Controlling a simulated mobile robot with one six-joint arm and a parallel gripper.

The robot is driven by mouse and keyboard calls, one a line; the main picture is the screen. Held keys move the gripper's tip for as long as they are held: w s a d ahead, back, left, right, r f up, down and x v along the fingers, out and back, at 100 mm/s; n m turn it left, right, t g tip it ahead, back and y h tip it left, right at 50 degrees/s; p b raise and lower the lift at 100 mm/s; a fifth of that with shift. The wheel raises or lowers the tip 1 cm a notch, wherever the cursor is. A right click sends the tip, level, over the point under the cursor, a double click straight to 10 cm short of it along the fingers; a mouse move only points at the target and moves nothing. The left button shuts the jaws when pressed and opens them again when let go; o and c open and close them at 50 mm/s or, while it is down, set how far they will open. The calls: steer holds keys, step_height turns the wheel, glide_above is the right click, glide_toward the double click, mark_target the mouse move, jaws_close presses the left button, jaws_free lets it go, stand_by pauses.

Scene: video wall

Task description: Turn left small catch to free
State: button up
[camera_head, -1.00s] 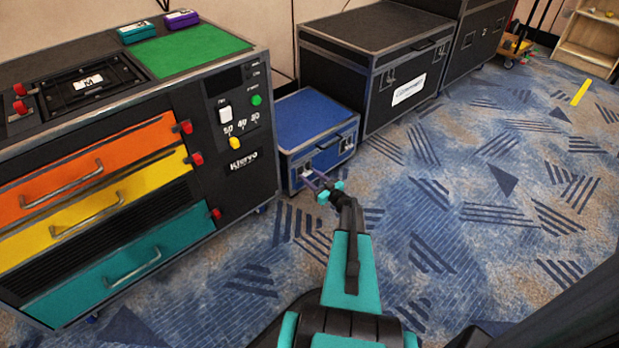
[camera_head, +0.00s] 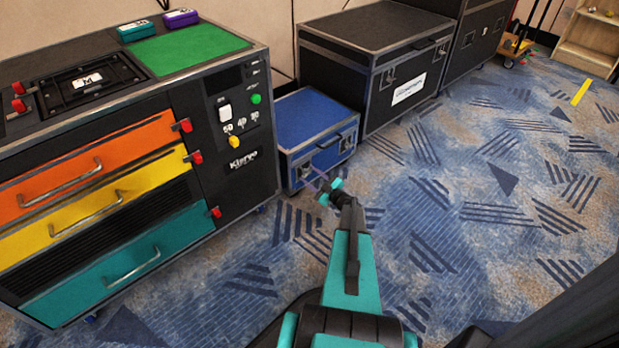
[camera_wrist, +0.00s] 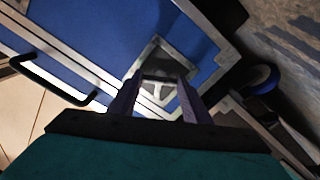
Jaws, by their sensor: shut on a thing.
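The small blue case (camera_head: 312,120) stands on the carpet, with metal edging and a front handle (camera_head: 329,141). Its left small catch (camera_head: 305,171) is on the front, at the left, partly hidden by my fingers in the head view. In the wrist view, the catch (camera_wrist: 158,87) sits in a square metal recess on the blue case (camera_wrist: 105,35). My gripper (camera_head: 317,180) reaches the case front from the near side. In the wrist view, my gripper's purple fingers (camera_wrist: 160,80) are shut on the catch, one on each side.
A black cabinet with orange, yellow and teal drawers (camera_head: 90,250) stands close on the left. A larger black case (camera_head: 375,60) stands behind and right of the blue one. Patterned carpet (camera_head: 450,200) is open to the right.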

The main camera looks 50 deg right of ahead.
steer(key=n+b, duration=0.5)
steer(key=n, duration=0.7)
steer(key=shift+f+b, duration=0.1)
steer(key=shift+b, duration=0.25)
steer(key=o, duration=1)
steer(key=shift+o, duration=0.2)
steer(key=s+a+p, duration=0.1)
steer(key=s+p, duration=0.3)
steer(key=s, duration=0.9)
steer(key=shift+s, duration=0.35)
